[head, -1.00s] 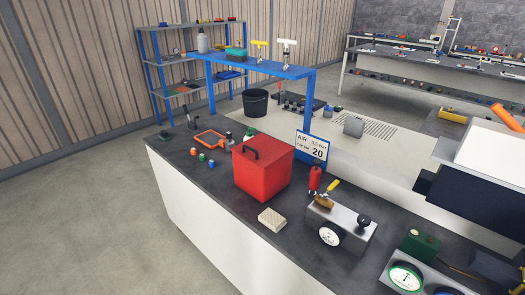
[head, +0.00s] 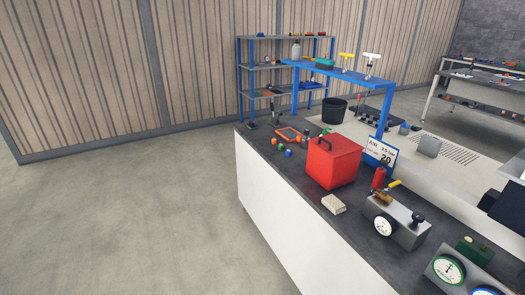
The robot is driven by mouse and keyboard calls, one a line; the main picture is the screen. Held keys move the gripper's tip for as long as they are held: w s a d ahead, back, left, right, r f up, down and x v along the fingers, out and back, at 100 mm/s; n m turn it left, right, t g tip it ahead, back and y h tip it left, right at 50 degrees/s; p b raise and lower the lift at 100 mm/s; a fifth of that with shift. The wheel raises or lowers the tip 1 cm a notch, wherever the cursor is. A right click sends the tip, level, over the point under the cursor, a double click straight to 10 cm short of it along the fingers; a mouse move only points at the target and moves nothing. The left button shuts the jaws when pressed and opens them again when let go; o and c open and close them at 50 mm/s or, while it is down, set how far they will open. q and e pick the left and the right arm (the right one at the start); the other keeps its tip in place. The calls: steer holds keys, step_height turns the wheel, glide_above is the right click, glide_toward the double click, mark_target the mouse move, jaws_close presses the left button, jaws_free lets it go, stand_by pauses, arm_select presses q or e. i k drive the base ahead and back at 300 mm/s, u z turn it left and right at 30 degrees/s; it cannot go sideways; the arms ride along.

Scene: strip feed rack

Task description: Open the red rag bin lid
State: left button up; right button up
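The red rag bin (head: 333,164) is a red box standing on the dark worktop, right of the middle of the head view. Its lid (head: 336,144) lies flat and closed on top. A dark handle (head: 323,142) sits near the left part of the lid. Neither of my grippers shows in the head view.
A beige block (head: 333,204) lies in front of the bin. A grey unit with a gauge (head: 395,222) stands to its right, and an AIR sign (head: 380,151) behind it. Small coloured caps (head: 281,147) and an orange frame (head: 288,134) lie left. The floor at left is clear.

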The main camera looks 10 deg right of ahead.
mark_target(336, 145)
steer(key=u, duration=0.45)
steer(key=k, duration=0.65)
steer(key=u, duration=0.4)
steer(key=i, duration=1.45)
steer(key=z, duration=1.15)
steer(key=i, duration=1)
steer(key=z, duration=1.15)
